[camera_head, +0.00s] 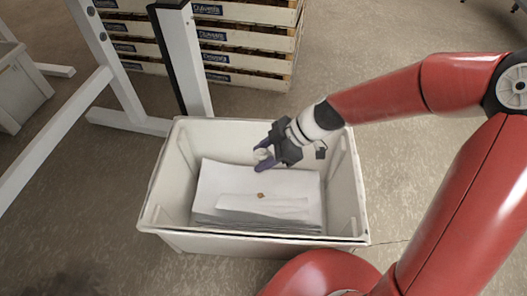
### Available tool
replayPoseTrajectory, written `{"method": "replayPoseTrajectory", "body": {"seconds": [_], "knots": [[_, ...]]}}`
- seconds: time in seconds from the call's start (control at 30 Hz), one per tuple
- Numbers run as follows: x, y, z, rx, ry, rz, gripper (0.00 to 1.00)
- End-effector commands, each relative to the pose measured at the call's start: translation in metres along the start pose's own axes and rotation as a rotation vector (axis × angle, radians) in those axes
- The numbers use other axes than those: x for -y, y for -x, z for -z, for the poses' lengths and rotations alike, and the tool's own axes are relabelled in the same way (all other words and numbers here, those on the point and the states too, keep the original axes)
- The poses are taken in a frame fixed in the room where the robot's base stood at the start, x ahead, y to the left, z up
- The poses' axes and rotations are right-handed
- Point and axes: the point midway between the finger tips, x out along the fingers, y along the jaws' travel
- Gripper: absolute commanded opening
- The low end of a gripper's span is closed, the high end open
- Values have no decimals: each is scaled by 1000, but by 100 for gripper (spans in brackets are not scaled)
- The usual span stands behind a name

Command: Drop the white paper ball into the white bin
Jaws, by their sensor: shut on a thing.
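The white bin (162,205) stands open on the floor in front of me. My gripper (263,159) is over the inside of the bin, toward its far side. It is shut on the white paper ball (261,154), which shows as a small pale lump between the dark purple fingers. Part of the ball is hidden by the fingers. The ball is above the paper in the bin; its exact height cannot be told.
White paper sheets (222,181) lie in the bin with a small brown piece (260,195) on top. Wooden crates (245,60) are stacked behind. A white metal frame (110,85) stands at the left and reaches the bin's far side. Floor (400,150) to the right is clear.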

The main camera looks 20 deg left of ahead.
Motion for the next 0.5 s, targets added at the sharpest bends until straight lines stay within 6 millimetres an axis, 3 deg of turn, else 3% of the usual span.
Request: {"method": "replayPoseTrajectory", "body": {"seconds": [0.2,0.23,0.4,0.5], "knots": [[0,0,0,0,0,0,23],[0,0,0,0,0,-1,45],[0,0,0,0,0,-1,68],[0,0,0,0,0,-1,69]]}}
